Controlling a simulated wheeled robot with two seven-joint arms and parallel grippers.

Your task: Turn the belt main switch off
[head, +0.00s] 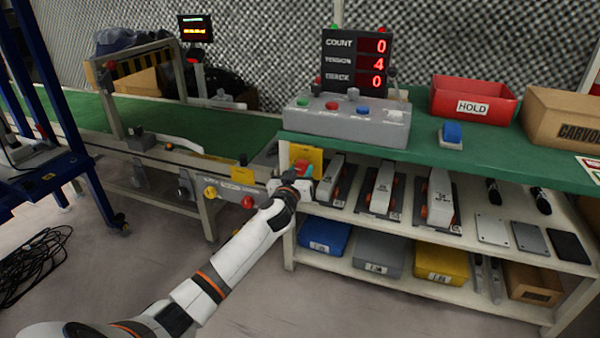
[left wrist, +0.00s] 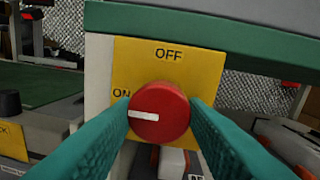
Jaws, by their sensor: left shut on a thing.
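The belt main switch is a round red knob (left wrist: 158,112) on a yellow plate (left wrist: 168,54) marked OFF at the top and ON at the left. Its white pointer line points left, just below the ON mark. My left gripper (left wrist: 160,125) is shut on the knob, with one green finger on each side. My right gripper is not in view.
A green-topped bench (head: 420,150) carries a grey control box (head: 345,122), a red HOLD bin (head: 473,100) and a cardboard box (head: 562,118). Tools and bins fill the shelves below. The green conveyor belt (head: 200,124) runs to the left. A black cable coil (head: 35,262) lies on the floor.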

